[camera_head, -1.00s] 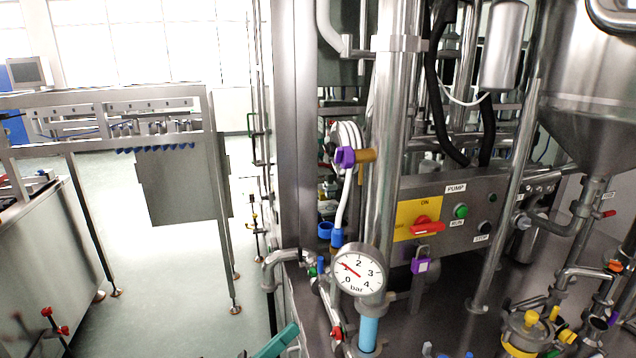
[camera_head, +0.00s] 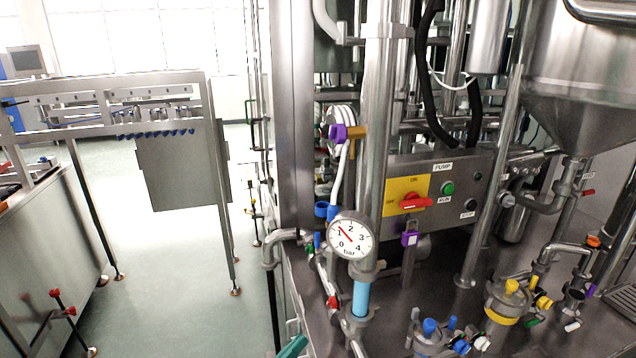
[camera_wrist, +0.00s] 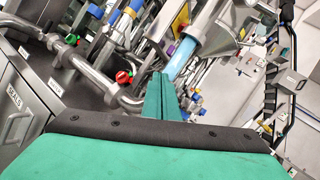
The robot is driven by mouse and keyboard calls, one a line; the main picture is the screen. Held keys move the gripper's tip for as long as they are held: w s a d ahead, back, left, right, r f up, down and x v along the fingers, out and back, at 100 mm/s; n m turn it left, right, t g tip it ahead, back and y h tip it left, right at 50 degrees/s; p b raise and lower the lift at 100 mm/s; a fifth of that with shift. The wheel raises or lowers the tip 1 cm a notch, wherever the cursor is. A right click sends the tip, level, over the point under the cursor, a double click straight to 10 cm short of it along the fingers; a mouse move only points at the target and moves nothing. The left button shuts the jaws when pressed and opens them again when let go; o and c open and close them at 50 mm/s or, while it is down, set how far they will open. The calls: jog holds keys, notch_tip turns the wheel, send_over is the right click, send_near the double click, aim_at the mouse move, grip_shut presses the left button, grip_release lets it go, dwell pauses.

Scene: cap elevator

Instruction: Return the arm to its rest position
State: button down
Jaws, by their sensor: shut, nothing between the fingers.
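My gripper (camera_wrist: 160,98) shows in the wrist view as green fingers pressed together, with nothing between them. Beyond it are steel pipes, a red knob (camera_wrist: 124,77) and a light-blue pipe section (camera_wrist: 181,58); I see no contact with them. In the head view only a small green part of my arm (camera_head: 293,347) shows at the bottom edge, left of the gauge pipe. The fingers are not clearly seen there.
A pressure gauge (camera_head: 350,236) stands on a steel pipe close by. Behind it is a pump panel (camera_head: 442,193) with a red switch (camera_head: 415,202). Valves with blue and yellow caps (camera_head: 511,298) stand at lower right. Open floor (camera_head: 170,270) lies to the left.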

jog(key=s+d+f+m+y, duration=0.1)
jog(key=s+f+m+y, duration=0.2)
jog(key=f, duration=0.4)
jog(key=s+d+f+m+g+y, duration=0.1)
jog(key=s+f+y, duration=0.25)
jog(key=f, duration=0.35)
jog(key=s+d+f+m+y, duration=0.2)
jog(key=s+f+y, duration=0.1)
jog(key=s+f, duration=0.3)
jog(key=s+a+f+m+y, duration=0.1)
jog(key=s+f+m+y, duration=0.2)
jog(key=s+f+m, duration=0.3)
jog(key=s+r+m+y, duration=0.3)
jog(key=s+r+m, duration=0.2)
jog(key=s+m, duration=0.6)
jog(key=s+d+r+m+t, duration=0.1)
jog(key=s+d+r+m, duration=0.1)
jog(key=s+r+m, duration=0.7)
notch_tip(320, 180, up, 2)
jog(key=shift+s+d+r, duration=0.1)
jog(key=shift+s+d, duration=0.05)
jog(key=shift+s, duration=0.55)
